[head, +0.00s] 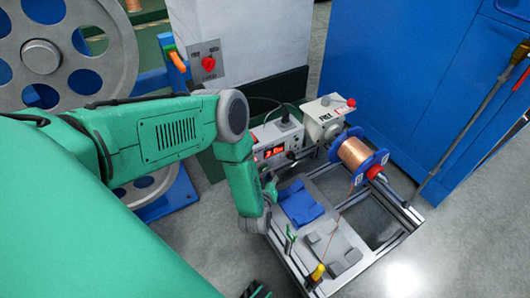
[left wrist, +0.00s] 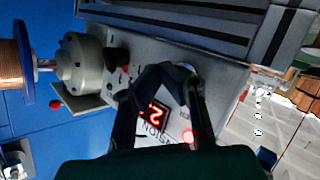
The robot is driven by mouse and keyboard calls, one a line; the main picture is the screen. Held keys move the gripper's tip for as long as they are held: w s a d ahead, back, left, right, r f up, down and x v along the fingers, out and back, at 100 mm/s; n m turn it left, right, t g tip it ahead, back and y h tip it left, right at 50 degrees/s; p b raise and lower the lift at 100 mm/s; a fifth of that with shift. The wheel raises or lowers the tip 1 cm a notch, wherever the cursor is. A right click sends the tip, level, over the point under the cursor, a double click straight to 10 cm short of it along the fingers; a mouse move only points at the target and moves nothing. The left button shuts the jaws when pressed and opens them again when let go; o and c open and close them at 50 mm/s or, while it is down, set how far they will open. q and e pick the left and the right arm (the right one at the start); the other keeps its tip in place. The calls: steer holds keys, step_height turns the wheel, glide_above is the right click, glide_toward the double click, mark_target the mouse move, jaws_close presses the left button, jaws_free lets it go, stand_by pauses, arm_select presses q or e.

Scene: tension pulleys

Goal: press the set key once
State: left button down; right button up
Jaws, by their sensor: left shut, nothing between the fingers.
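The tension control box (head: 268,152) is a light grey unit with a lit red display. In the left wrist view its panel (left wrist: 222,92) fills the middle, with the red display (left wrist: 153,115) between my fingers and a glowing red light (left wrist: 187,135) beside the right finger. My left gripper (head: 269,182) is shut and empty, just in front of the box. Its dark fingertips (left wrist: 168,73) meet over the panel, near a rounded dark and greenish part. I cannot tell whether they touch it. The set key cannot be made out; the fingers hide part of the panel.
A copper wire spool (head: 355,154) with blue flanges and a grey motor unit (head: 325,117) stand right of the box. A blue cabinet (head: 410,80) stands behind. Floor is open at lower right.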

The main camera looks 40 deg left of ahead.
arm_select(q)
steer(key=shift+a, duration=0.1)
steer(key=shift+w+a+r, duration=0.1)
steer(key=shift+w+a, duration=0.05)
steer(key=shift+a, duration=0.15)
steer(key=shift+w+a, duration=0.2)
steer(key=shift+a, duration=0.25)
stand_by(0.9)
steer(key=shift+s+d, duration=0.3)
steer(key=shift+d, duration=0.5)
steer(key=d, duration=0.1)
steer(key=s+d, duration=0.1)
steer(key=d, duration=0.1)
steer(key=s+d+p, duration=0.1)
steer(key=shift+d, duration=0.3)
stand_by(0.8)
